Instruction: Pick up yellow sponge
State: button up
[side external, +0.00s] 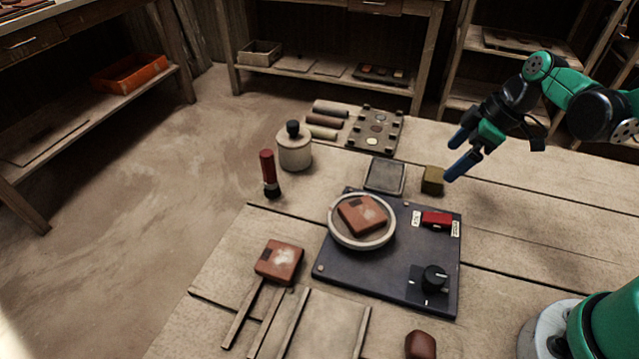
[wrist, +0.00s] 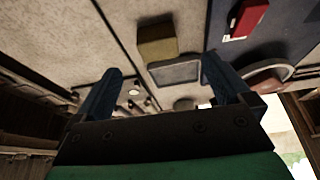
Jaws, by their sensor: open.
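The yellow sponge (side external: 432,180) is a small, dull olive-yellow block on the wooden table, just right of a dark square tray. In the wrist view the sponge (wrist: 157,43) shows near the top middle, beyond my fingertips and apart from them. My gripper (side external: 454,158) has blue fingers and is open and empty. In the side view it is above and to the right of the sponge, tilted down to the left. In the wrist view its two fingers (wrist: 160,76) stand wide apart. Nothing hides the sponge.
The dark square tray (side external: 385,188) lies next to the sponge. A dark panel (side external: 335,262) with a red switch (side external: 436,219), a knob (side external: 434,278) and a round plate holding a brown tile (side external: 362,215) is in front. A lidded jar (side external: 294,152) stands left. The table right of the sponge is clear.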

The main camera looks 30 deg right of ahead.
aim_at(437, 174)
jog(key=shift+w+d+f, duration=0.1)
jog(key=shift+f, duration=0.4)
jog(key=shift+x, duration=2.6)
jog(key=c, duration=1.5)
jog(key=shift+o, duration=0.2)
jog(key=shift+r, duration=0.1)
notch_tip(437, 174, up, 20)
